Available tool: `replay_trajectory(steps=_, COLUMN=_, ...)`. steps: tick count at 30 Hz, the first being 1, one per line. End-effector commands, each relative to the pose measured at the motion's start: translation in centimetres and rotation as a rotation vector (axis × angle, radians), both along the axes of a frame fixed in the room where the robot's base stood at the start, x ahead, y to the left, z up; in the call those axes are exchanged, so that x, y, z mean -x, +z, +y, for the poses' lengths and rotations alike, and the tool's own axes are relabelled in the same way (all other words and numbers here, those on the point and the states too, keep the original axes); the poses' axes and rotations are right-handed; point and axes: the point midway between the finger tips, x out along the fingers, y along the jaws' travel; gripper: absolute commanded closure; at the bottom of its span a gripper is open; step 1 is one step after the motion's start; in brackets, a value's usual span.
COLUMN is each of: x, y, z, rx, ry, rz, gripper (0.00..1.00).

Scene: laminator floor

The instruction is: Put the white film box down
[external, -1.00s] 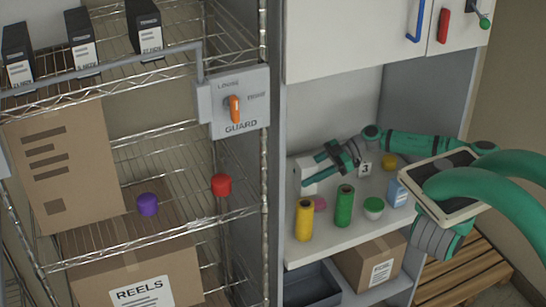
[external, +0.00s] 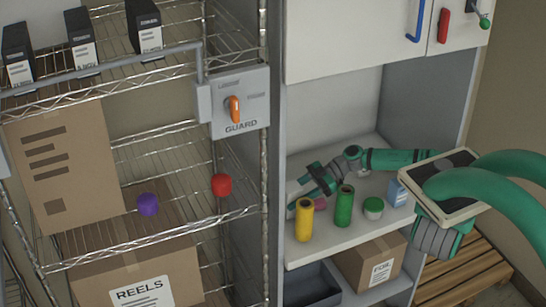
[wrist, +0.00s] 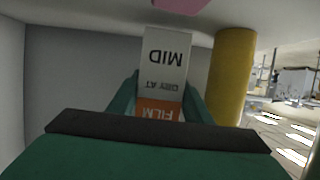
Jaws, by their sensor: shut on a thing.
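The white film box (wrist: 165,58) shows in the wrist view, with an orange FILM band and the upside-down word MID. It sits between the two green fingers of my gripper (wrist: 162,98), which is shut on it. In the external view my gripper (external: 312,192) is low over the left part of the white cabinet shelf (external: 350,228), behind the yellow cylinder. The box is mostly hidden there by the gripper. I cannot tell whether its underside touches the shelf.
The yellow cylinder (external: 303,222) stands close to my gripper, with a pink item (external: 320,204) beside it. A green cylinder (external: 344,206), a green-lidded tub (external: 373,208) and a blue-and-white box (external: 399,193) stand to the right. The cabinet's side wall bounds the left.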

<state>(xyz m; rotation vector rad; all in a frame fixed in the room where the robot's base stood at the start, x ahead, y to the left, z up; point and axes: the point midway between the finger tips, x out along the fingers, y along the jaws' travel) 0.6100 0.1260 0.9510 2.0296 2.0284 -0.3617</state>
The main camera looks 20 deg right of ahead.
Motion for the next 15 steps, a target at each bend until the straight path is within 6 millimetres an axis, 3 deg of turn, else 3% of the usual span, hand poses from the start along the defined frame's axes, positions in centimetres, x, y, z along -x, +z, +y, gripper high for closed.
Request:
replay_trajectory(steps=4, x=0.0, y=-1.6, z=0.0, rx=-0.002, ry=0.0, rz=0.001, gripper=0.86)
replay_trajectory(steps=15, x=0.0, y=-2.0, z=0.0, rx=-0.001, ry=0.0, rz=0.001, gripper=0.86)
